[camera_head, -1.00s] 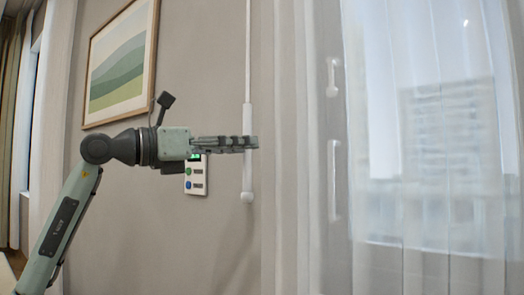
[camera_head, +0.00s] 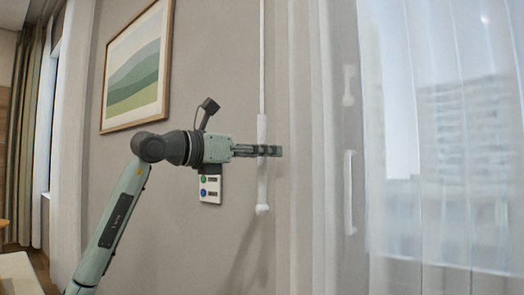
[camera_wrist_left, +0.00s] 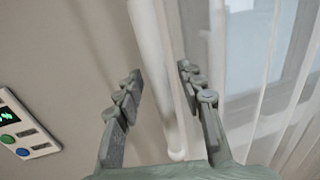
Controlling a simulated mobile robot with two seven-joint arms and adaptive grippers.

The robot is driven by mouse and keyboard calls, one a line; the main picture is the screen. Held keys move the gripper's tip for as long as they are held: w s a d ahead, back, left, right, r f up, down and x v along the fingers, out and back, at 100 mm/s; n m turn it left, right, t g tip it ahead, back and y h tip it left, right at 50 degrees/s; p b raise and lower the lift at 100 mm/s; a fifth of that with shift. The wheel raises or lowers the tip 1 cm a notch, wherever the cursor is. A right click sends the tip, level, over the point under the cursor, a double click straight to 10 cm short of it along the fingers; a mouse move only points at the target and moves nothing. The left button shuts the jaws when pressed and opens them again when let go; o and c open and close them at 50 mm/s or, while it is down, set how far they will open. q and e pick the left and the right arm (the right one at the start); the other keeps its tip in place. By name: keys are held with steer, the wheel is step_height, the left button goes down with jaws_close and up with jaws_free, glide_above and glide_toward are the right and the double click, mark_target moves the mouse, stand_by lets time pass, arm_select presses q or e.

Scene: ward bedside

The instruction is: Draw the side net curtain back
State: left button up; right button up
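The sheer white net curtain (camera_head: 400,225) hangs over the window at the right of the head view; it also shows at the right of the wrist view (camera_wrist_left: 250,50). A white draw wand (camera_head: 262,190) hangs on the left side of the curtain, in front of the bare wall. My left gripper (camera_head: 280,151) is level with the wand's thick lower handle. In the left wrist view its two fingers (camera_wrist_left: 160,84) are apart, with the wand (camera_wrist_left: 151,50) between them; no firm contact shows. My right gripper is out of view.
A wall panel (camera_head: 210,189) with a green and a blue button is just below my left wrist. A framed landscape picture (camera_head: 137,70) hangs on the wall. White handles (camera_head: 350,190) show behind the net. A heavier olive curtain (camera_head: 25,140) hangs at far left.

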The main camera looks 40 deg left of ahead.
arm_select(q)
steer(key=shift+c, duration=0.2)
jaws_close()
stand_by(0.3)
